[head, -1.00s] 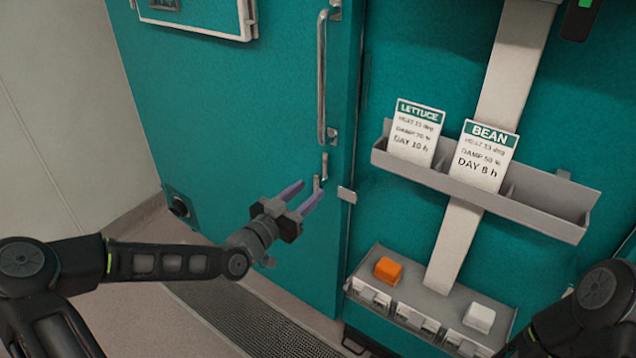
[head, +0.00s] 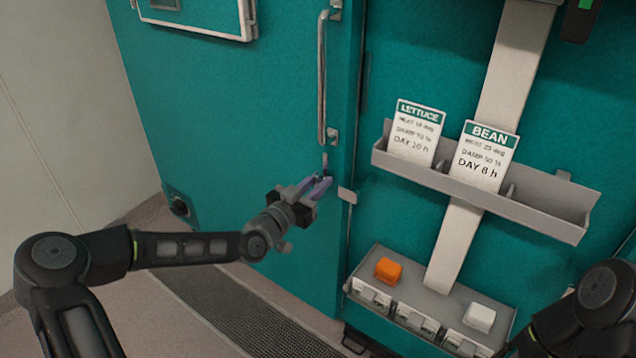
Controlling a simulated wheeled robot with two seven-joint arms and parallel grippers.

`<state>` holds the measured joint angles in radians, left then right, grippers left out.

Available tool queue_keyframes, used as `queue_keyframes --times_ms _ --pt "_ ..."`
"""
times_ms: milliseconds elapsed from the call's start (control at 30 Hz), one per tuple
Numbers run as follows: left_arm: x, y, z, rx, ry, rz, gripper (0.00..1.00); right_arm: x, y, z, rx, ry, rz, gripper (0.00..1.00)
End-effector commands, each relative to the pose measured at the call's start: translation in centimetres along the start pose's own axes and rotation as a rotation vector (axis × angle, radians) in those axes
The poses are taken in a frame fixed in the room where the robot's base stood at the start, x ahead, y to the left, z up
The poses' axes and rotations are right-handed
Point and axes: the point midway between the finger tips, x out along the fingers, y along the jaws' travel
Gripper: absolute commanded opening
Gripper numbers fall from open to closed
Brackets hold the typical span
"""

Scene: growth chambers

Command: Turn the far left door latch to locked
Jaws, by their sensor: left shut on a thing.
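The far left door (head: 230,110) is a teal panel with a long vertical metal handle (head: 322,80). The small metal latch (head: 325,160) sits below the handle, near the door's right edge. My left gripper (head: 322,183) is at the latch, its purple fingers shut on it. The fingers hide the lower part of the latch, and only its top shows. My right arm (head: 580,315) shows at the lower right, but its gripper is outside the view.
A grey tray (head: 545,218) on a post holds LETTUCE (head: 416,132) and BEAN (head: 487,155) cards. Below it, a grey shelf (head: 440,300) carries an orange block (head: 388,270) and a white block (head: 479,317). A metal catch (head: 347,195) sits at the door's edge.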

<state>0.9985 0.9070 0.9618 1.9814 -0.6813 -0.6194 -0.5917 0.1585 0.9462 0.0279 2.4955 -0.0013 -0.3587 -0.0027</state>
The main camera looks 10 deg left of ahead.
Motion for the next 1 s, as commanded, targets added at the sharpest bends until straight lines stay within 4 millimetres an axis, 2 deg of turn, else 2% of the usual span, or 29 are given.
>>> queue_keyframes --times_ms 33,167,1000 --pt "-0.01 0.00 0.00 0.000 0.000 0.000 0.11 0.00 0.00 0.00 0.000 0.000 0.000 0.00" --pt "-0.01 0.00 -0.01 0.000 0.000 0.000 0.00 0.00 0.00 0.00 0.000 0.000 0.000 0.00" --pt "-0.01 0.00 -0.01 0.000 0.000 0.000 0.00 0.00 0.00 0.00 0.000 0.000 0.000 0.00"
